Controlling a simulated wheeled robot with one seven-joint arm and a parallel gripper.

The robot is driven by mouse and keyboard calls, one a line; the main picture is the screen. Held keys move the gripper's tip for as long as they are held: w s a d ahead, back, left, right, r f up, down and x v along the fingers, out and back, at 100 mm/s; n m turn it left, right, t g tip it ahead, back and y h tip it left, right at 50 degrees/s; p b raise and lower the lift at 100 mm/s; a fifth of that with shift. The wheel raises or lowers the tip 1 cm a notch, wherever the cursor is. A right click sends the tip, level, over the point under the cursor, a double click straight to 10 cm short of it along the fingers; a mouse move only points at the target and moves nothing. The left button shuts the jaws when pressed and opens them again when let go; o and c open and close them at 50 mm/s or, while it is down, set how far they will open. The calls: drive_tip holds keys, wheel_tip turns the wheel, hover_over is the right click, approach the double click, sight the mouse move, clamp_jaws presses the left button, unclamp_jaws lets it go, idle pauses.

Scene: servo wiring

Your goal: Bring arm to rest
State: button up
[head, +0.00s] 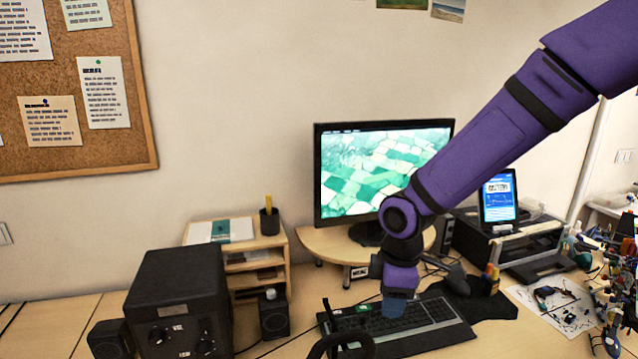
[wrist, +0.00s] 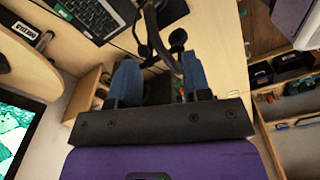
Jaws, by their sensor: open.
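My arm is purple and reaches in from the upper right in the head view. My gripper (head: 393,306) hangs pointing down over the keyboard (head: 430,318), in front of the monitor (head: 372,170). In the wrist view the two blue fingers of my gripper (wrist: 160,82) stand apart, with nothing held between them. A dark, curved headset-like object (wrist: 163,35) shows beyond the fingertips. How high the fingertips are above the desk is hard to tell.
A black box-shaped device (head: 178,300) stands at the left. A wooden shelf unit (head: 238,262) is behind it. A tablet on a stand (head: 498,200) and a cluttered work sheet (head: 556,305) lie to the right. The wall behind the desk carries a cork board (head: 70,85).

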drive_tip(key=s+d+r+m+t, duration=0.2)
drive_tip(key=s+d+r+m, duration=0.6)
drive_tip(key=s+r, duration=0.1)
drive_tip(key=s+d+r+m+t, duration=0.3)
drive_tip(key=s+d+r+m, duration=0.5)
drive_tip(key=r, duration=0.4)
drive_tip(key=shift+s+d+r+m+h, duration=0.3)
drive_tip(key=shift+s+d, duration=0.1)
drive_tip(key=shift+s, duration=0.45)
idle(0.7)
